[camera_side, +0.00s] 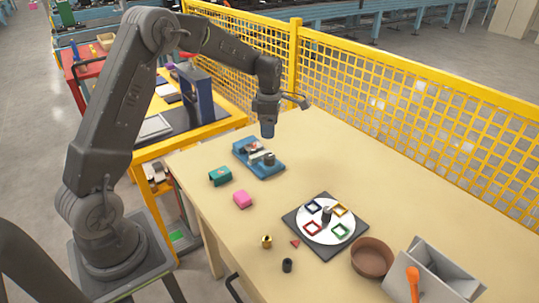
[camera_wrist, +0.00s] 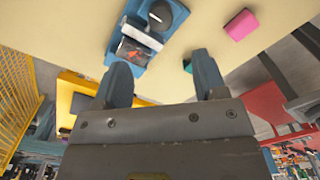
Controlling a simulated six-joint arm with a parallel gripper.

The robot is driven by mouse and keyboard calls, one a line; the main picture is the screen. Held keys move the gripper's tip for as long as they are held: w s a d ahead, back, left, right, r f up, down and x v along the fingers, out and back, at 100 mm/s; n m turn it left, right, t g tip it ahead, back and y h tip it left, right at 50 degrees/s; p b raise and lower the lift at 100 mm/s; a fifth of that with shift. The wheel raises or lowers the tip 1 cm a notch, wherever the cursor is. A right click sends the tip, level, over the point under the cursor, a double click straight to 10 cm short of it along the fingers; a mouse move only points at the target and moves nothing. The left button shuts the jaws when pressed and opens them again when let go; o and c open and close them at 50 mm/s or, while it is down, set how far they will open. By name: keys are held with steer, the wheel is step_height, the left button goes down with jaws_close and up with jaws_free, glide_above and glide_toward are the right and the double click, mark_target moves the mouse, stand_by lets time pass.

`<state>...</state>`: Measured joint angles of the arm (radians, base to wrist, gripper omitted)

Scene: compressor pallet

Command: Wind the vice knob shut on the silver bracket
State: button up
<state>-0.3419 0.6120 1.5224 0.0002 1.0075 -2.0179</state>
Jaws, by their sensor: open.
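The blue vice (camera_side: 259,166) stands on the tan table below my gripper (camera_side: 268,132). Its dark round knob (camera_side: 270,158) is at the end nearer the front of the table. A pale grey piece, perhaps the silver bracket (camera_side: 257,156), sits at the vice's middle; I cannot tell whether the jaws touch it. In the wrist view the vice (camera_wrist: 172,24) lies beyond the fingers, with the knob (camera_wrist: 161,15) near the top edge. My gripper (camera_wrist: 162,72) is open and empty, with its two blue fingers spread, above the vice and apart from the knob.
A teal block (camera_side: 220,176) and a pink block (camera_side: 243,200) lie left of and in front of the vice. A round sorting plate (camera_side: 326,236), a brown bowl (camera_side: 372,258) and a grey bin (camera_side: 440,262) stand to the right. A yellow mesh fence (camera_side: 400,95) runs behind the table.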

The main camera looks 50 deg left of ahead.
mark_target(269, 156)
step_height(269, 156, down, 11)
steer(key=shift+r, duration=0.1)
steer(key=shift+c, duration=0.3)
steer(key=c, duration=0.9)
steer(key=shift+o, duration=0.2)
